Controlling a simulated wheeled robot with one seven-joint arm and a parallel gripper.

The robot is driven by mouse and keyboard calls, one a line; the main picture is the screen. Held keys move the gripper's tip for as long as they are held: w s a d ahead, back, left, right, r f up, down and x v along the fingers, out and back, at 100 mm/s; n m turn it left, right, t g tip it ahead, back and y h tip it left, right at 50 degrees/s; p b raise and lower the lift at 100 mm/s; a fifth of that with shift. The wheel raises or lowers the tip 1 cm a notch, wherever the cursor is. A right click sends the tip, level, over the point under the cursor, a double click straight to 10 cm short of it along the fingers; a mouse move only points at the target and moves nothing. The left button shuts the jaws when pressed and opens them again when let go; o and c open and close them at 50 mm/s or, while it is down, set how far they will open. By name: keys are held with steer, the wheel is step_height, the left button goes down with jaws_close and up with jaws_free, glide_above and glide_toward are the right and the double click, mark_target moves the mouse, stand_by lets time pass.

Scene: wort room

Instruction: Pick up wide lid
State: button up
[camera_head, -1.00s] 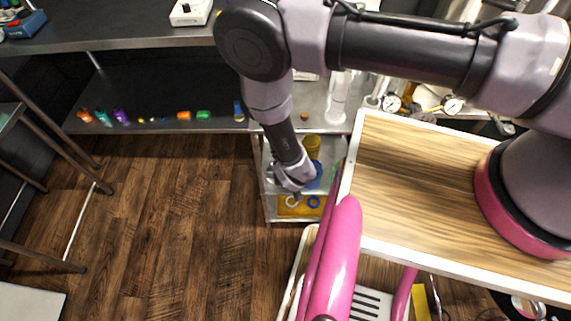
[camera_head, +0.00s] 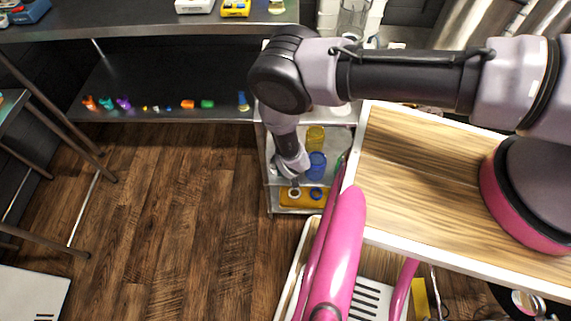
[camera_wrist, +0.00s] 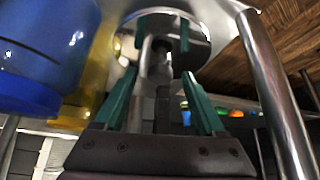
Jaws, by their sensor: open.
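My gripper (camera_head: 293,184) hangs at the left side of a small metal shelf cart, above its lower shelf. In the wrist view its two green fingers (camera_wrist: 163,85) are apart, with no object clearly held between them. A round, shiny silver disc (camera_wrist: 192,40) shows just beyond the fingertips; it may be the wide lid, but I cannot tell for sure. In the head view a pale ring-shaped piece (camera_head: 294,194) and a blue ring (camera_head: 316,194) lie on a yellow-orange tray (camera_head: 286,203) below the gripper. Whether the gripper touches anything is unclear.
A blue container (camera_head: 317,166) and a yellow container (camera_head: 315,138) stand close beside my gripper. A metal post (camera_wrist: 272,90) rises on the right in the wrist view. A long counter (camera_head: 150,30) runs along the back. The wood floor (camera_head: 170,210) to the left is clear.

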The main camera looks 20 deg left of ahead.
jaws_close()
steer(key=shift+r, duration=0.1)
stand_by(1.2)
